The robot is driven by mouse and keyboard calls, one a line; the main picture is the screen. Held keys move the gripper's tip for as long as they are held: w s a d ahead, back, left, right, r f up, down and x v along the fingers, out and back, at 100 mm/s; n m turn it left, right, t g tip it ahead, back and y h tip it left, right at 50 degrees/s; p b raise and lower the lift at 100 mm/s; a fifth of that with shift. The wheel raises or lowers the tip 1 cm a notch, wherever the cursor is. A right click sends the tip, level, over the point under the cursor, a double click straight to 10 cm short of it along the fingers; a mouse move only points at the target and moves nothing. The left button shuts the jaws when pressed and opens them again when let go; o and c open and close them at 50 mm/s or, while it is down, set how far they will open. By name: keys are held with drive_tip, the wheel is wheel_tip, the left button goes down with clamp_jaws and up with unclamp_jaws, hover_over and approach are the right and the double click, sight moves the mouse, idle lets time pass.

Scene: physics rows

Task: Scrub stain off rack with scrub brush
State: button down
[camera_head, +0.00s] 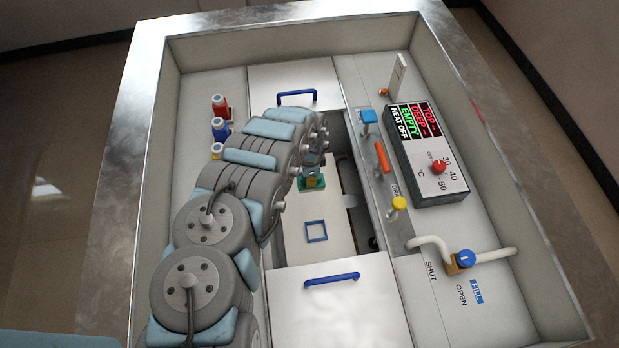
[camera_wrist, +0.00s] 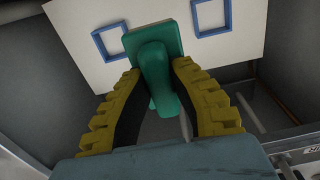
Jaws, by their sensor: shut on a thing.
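My gripper (camera_wrist: 158,90) has yellow ridged fingers closed around the handle of a green scrub brush (camera_wrist: 152,45). The brush also shows in the head view (camera_head: 313,183), under my wrist. A white panel (camera_head: 300,252), which looks like the rack, lies in the central opening, and it also shows in the wrist view (camera_wrist: 85,25). It carries blue square outlines; the brush head is between two of them in the wrist view. The brush head overlaps the panel; I cannot tell whether it touches. No stain is clearly visible. My arm hides part of the opening.
White lids with blue handles lie at the back (camera_head: 296,97) and front (camera_head: 331,279) of the opening. A control box (camera_head: 428,180), coloured levers and a pipe (camera_head: 488,256) stand right. Red and blue bottles (camera_head: 220,106) stand left. Raised metal walls surround everything.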

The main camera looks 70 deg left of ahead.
wheel_tip(320, 180, up, 12)
drive_tip(key=p, duration=0.9)
idle(0.6)
